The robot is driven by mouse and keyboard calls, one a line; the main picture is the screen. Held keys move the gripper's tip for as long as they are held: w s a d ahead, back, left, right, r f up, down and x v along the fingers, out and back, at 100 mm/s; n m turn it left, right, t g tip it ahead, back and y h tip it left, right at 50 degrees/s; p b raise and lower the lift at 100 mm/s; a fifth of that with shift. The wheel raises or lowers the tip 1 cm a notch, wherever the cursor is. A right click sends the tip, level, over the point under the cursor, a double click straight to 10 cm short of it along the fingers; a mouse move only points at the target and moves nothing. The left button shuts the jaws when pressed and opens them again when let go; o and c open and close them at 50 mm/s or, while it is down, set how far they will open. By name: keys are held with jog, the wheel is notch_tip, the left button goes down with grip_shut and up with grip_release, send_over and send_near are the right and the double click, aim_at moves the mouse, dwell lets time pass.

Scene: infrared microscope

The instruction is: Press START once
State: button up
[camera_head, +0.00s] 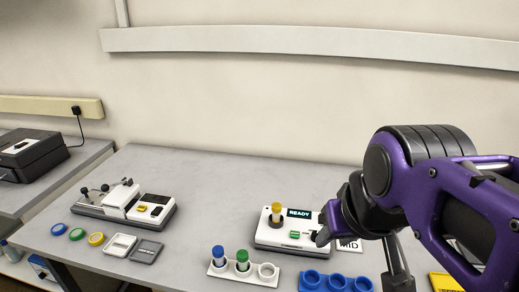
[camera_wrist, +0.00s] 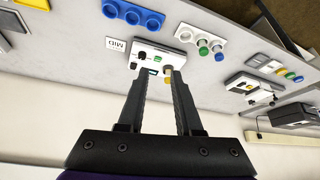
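The white device (camera_head: 265,238) on the bench has a screen reading READY (camera_head: 300,213) and a small green button (camera_head: 294,234); no START lettering is readable. A yellow-capped vial (camera_head: 277,208) stands in the device. In the wrist view, which is turned around, the device (camera_wrist: 178,55) and green button (camera_wrist: 158,59) show beyond my fingertips. My gripper (camera_wrist: 159,72) is open, its two fingers apart with nothing between them. In the head view my wrist hides the device's right end, and the fingers are mostly hidden.
A white rack (camera_head: 225,274) holds a blue-capped and a green-capped vial. A blue rack (camera_head: 312,287) stands at the front. A MID card (camera_head: 350,245) lies beside the device. Another instrument (camera_head: 165,212), coloured discs and small trays are at left. Bare bench lies between the instruments.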

grip_shut()
dwell(1.4)
